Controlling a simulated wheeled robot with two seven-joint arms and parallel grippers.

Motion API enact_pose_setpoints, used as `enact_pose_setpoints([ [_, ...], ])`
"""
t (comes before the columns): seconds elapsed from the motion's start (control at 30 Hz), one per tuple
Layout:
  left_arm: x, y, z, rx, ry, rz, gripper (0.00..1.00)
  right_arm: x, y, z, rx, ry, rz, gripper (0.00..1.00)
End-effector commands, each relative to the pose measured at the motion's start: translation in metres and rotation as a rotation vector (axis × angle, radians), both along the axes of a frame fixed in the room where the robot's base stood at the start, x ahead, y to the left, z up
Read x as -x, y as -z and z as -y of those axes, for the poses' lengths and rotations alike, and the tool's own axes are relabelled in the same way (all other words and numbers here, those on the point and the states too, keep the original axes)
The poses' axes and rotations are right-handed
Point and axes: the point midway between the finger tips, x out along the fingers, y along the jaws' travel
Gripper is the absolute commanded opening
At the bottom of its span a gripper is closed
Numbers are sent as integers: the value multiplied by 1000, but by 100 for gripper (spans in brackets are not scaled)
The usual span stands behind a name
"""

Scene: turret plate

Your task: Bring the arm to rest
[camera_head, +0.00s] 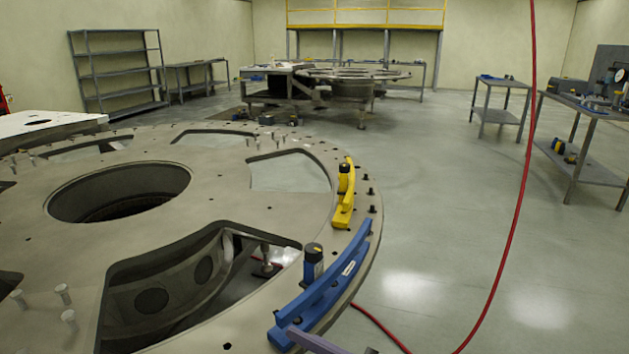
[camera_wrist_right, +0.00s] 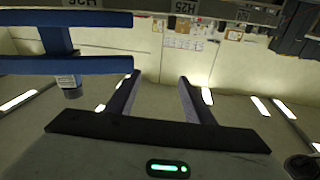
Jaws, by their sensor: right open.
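My right gripper (camera_wrist_right: 160,95) shows in the right wrist view with its two fingers apart and nothing between them. A blue curved piece (camera_wrist_right: 110,65) lies to the left of the fingers in that view, apart from them. In the head view the large round turret plate (camera_head: 225,215) fills the left and lower part. A blue curved fixture (camera_head: 325,290) with a dark cylinder sits on its right rim, and a yellow fixture (camera_head: 345,205) sits farther along.
A purple bar (camera_head: 315,343) shows at the bottom edge. A red hose (camera_head: 522,180) hangs down at the right and runs over the floor. Workbenches (camera_head: 585,165) stand at the right, and a shelf rack (camera_head: 118,75) stands at the back left.

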Motion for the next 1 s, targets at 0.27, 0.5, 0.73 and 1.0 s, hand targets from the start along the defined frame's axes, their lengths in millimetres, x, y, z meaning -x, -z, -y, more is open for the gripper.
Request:
enact_pose_setpoints([
  [0.27,4,3,0,-1,0,-10,31,16,88,36,78,364,-223,48],
  [0.5,4,3,0,-1,0,-10,31,84,205,127,323,645,-520,48],
  [0.73,4,3,0,-2,0,-11,31,158,266,189,508,749,-708,48],
  [1.0,4,3,0,-1,0,-10,31,177,278,203,554,765,-750,48],
])
